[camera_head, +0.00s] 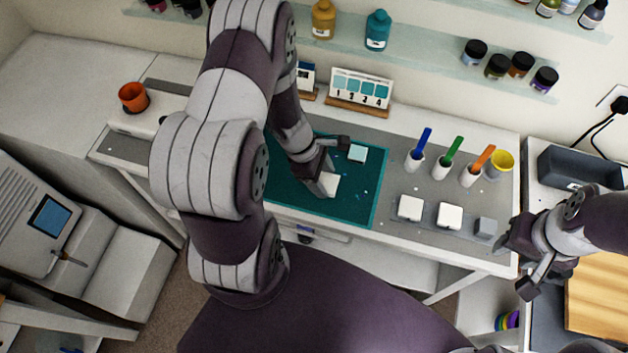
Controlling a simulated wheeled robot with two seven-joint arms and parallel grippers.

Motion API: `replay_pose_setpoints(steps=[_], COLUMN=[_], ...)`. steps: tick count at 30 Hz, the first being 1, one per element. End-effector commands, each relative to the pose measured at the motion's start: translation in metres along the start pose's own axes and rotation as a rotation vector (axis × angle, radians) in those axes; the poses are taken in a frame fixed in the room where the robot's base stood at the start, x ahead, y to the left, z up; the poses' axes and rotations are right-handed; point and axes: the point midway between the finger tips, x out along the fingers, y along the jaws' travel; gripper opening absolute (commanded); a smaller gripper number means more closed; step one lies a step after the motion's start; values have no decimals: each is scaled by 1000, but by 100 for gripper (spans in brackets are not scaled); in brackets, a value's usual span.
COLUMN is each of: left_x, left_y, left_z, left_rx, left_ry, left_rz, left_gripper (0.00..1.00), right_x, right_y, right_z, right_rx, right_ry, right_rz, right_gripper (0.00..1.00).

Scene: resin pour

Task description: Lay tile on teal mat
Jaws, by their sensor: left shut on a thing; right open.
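The teal mat (363,205) lies flat on the white workbench. My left gripper (321,178) is over the mat's middle, shut on a white tile (329,185). The tile is partly hidden by the fingers, and I cannot tell whether it touches the mat. A small pale teal tile (357,153) lies on the mat near its back edge, right of my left gripper. Two white tiles, one left (410,207) and one right (450,215), sit on the grey strip right of the mat. My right gripper (515,266) is open and empty near the bench's right end.
A grey block (486,227) sits beside the tiles. Cups with blue (415,160), green (444,164) and orange (472,174) sticks stand behind them, with a yellow cup (501,163). A numbered swatch stand (360,91) is behind the mat. An orange pot (133,97) stands left.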

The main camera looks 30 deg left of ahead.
Motion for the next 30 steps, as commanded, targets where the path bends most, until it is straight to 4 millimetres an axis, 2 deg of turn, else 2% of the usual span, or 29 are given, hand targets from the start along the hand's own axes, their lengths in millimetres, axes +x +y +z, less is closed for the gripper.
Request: replay_pose_setpoints(steps=[3,10,21,22,24,30], left_x=[3,37,44,42,42,42], left_y=[-3,-4,-3,-3,-3,-3], left_z=[-12,-27,-30,-29,-29,-29], left_rx=[-1,1,2,2,2,1], left_ry=[-1,-1,0,0,0,0], left_rz=[-1,-1,0,0,-1,-1], left_gripper=[28,28,28,65,84,84], right_x=[-2,-4,2,0,0,0], right_y=[0,0,0,0,0,0], right_z=[0,0,0,0,0,0], right_rx=[0,0,0,0,0,0], right_ry=[0,0,0,0,0,0], right_rz=[0,0,0,0,0,0], right_gripper=[43,43,43,43,43,43])
